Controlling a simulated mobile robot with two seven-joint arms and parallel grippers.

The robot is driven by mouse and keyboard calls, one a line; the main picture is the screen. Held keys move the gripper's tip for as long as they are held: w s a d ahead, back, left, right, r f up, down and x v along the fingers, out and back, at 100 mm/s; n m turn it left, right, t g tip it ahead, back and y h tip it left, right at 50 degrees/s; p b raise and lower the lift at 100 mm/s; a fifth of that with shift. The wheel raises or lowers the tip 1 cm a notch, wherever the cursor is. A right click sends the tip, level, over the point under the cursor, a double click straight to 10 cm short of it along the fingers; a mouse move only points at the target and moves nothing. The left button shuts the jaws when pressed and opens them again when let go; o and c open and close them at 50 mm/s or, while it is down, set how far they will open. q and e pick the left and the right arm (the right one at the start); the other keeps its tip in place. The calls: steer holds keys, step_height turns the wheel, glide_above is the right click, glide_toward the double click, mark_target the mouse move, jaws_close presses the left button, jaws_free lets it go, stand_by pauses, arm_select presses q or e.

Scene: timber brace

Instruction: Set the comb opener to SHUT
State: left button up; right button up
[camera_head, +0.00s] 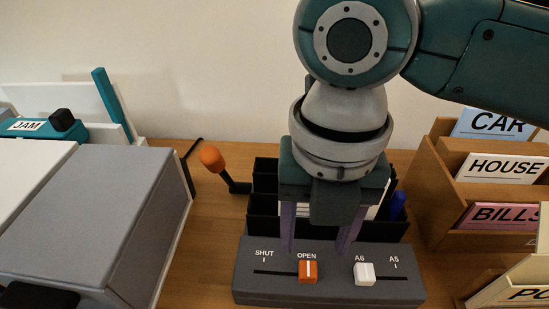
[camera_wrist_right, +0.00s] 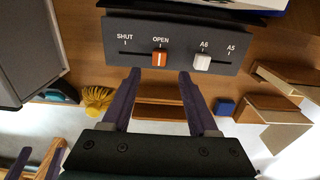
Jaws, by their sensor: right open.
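The grey control box (camera_head: 330,288) has an orange slider (camera_head: 308,271) under the OPEN mark, with SHUT at the left end of its slot. The orange slider also shows under OPEN in the wrist view (camera_wrist_right: 159,57). A white slider (camera_head: 364,273) sits by A6 on the same box. My right gripper (camera_head: 316,248) is open and empty. Its fingers point down at the box; in the wrist view (camera_wrist_right: 159,72) the tips lie to either side of the orange slider, apparently not touching it. Two purple fingers of my left gripper (camera_wrist_right: 36,160) show apart at the wrist view's lower left.
A black organiser (camera_head: 262,208) stands behind the box, partly hidden by my right arm. An orange-tipped lever (camera_head: 212,159) rises at its left. A large grey machine (camera_head: 90,215) is at left. A wooden letter rack (camera_head: 450,190) with labelled cards is at right.

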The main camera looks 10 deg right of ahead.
mark_target(308, 269)
step_height(308, 269, down, 7)
steer(key=shift+r+b, duration=0.1)
steer(key=shift+b, duration=0.65)
steer(key=shift+c, duration=0.2)
jaws_close()
stand_by(0.7)
